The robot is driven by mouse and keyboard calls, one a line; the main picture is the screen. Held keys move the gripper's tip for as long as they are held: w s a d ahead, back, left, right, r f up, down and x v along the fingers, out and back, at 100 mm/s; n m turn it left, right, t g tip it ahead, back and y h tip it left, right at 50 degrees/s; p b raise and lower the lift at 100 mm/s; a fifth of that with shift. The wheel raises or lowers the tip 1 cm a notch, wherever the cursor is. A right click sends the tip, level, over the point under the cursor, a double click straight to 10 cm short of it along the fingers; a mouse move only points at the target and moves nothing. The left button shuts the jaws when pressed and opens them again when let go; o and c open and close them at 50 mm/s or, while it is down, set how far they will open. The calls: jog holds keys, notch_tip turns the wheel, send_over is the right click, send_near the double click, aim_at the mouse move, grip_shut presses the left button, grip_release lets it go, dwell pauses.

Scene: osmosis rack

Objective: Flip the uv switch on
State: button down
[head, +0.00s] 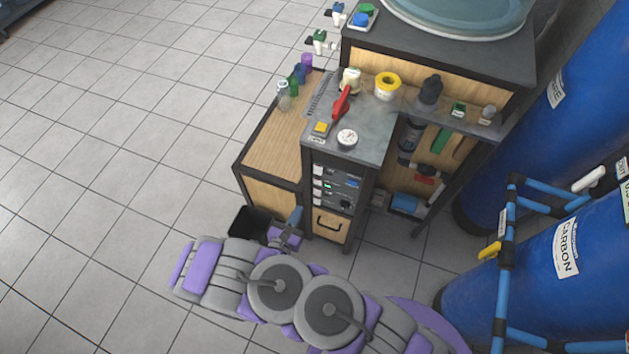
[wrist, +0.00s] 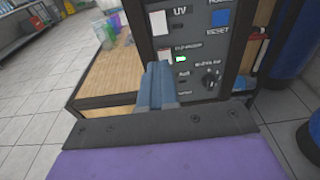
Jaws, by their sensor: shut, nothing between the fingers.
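The UV switch (wrist: 159,22) is a white rocker at the upper left of the dark control panel in the wrist view, beside the "UV" label. In the head view the panel (head: 331,203) is on the front of the rack, with small white switches down its left side. My gripper (wrist: 158,68) has its blue fingers together and empty. In the wrist view its tips appear below the UV switch, over the left edge of the panel near a lower white switch (wrist: 164,56). In the head view my gripper (head: 296,213) is just left of the panel. I cannot tell whether it touches anything.
A green light (wrist: 181,58) glows beside the lower switch. A blue reset button (wrist: 221,18) and a black knob (wrist: 210,78) are to the right. A wooden side shelf (head: 268,140) stands left of the panel. Open tiled floor (head: 130,150) lies farther left.

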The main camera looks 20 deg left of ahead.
aim_at(317, 173)
jog(key=w+b, duration=0.1)
jog(key=w, duration=0.3)
jog(key=w+f+b, duration=0.1)
jog(key=w, duration=0.4)
jog(key=w+d+b, duration=0.1)
jog(key=w, duration=0.4)
jog(key=shift+f, duration=0.3)
